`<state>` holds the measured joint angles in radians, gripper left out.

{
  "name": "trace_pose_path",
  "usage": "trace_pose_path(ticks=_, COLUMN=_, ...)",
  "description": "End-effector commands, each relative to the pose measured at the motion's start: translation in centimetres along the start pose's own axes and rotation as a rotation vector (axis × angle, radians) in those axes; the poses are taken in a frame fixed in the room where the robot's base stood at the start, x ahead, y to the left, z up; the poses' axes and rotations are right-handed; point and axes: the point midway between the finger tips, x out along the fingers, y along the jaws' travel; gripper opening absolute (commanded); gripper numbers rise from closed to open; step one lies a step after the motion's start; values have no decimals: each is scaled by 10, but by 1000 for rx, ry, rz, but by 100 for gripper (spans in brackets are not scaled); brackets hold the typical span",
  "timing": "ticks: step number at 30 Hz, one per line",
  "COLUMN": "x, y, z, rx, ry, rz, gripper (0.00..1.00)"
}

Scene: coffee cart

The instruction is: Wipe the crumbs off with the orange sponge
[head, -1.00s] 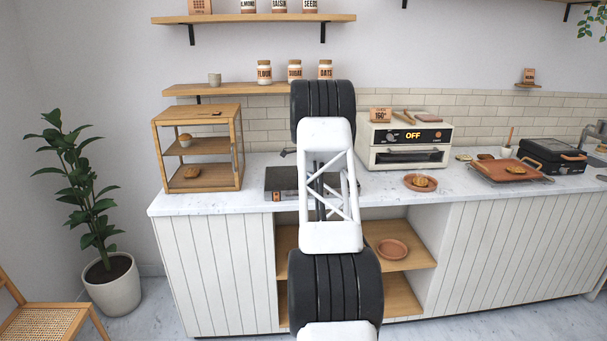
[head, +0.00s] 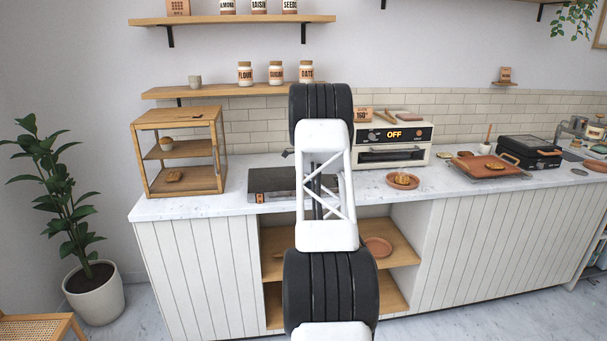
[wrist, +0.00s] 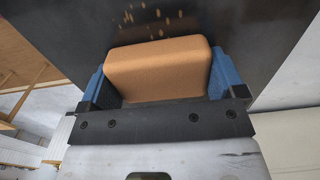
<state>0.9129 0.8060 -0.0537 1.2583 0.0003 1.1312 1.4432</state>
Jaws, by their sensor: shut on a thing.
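The orange sponge (wrist: 158,72) is between the blue fingers of my gripper (wrist: 158,80) in the wrist view. My gripper is shut on it. Several small tan crumbs (wrist: 153,18) lie on a dark flat surface (wrist: 235,30) just ahead of the sponge. In the head view this looks like the dark slab (head: 272,180) on the counter, partly behind my arm. My gripper, the sponge and the crumbs are hidden by my arm in the head view. I cannot tell whether the sponge touches the surface.
A wooden display case (head: 180,152) with pastries stands left of the slab. A cream oven (head: 392,146) reading OFF stands to the right, with a pastry on a terracotta plate (head: 403,181) in front. A tray (head: 483,168) and a black grill (head: 528,152) are farther right.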

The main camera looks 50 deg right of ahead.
Motion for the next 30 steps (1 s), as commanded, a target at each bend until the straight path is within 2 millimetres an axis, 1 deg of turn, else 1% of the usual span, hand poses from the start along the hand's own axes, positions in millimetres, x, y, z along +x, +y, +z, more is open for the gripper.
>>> trace_pose_path(ticks=1, x=-6, y=0, z=-4, rx=1, ry=1, rz=-1, gripper=59)
trace_pose_path(ticks=3, x=-3, y=1, z=-9, rx=0, ry=0, rz=1, gripper=59)
trace_pose_path(ticks=5, x=-1, y=1, z=-8, rx=-1, ry=0, rz=2, gripper=59)
trace_pose_path(ticks=6, x=2, y=0, z=-5, rx=-1, ry=0, rz=2, gripper=59)
trace_pose_path(ticks=9, x=2, y=0, z=2, rx=-1, ry=0, rz=1, gripper=59)
trace_pose_path(ticks=11, x=-2, y=0, z=7, rx=-1, ry=0, rz=1, gripper=59)
trace_pose_path(ticks=14, x=3, y=0, z=14, rx=-1, ry=0, rz=2, gripper=59)
trace_pose_path(ticks=18, x=-1, y=0, z=23, rx=-2, ry=0, rz=1, gripper=59)
trace_pose_path(ticks=20, x=2, y=0, z=29, rx=-2, ry=0, rz=2, gripper=59)
trace_pose_path(ticks=22, x=-3, y=0, z=35, rx=-1, ry=0, rz=0, gripper=59)
trace_pose_path(ticks=28, x=3, y=0, z=54, rx=-2, ry=0, rz=1, gripper=59)
trace_pose_path(ticks=30, x=-3, y=0, z=60, rx=-2, ry=0, rz=-1, gripper=59)
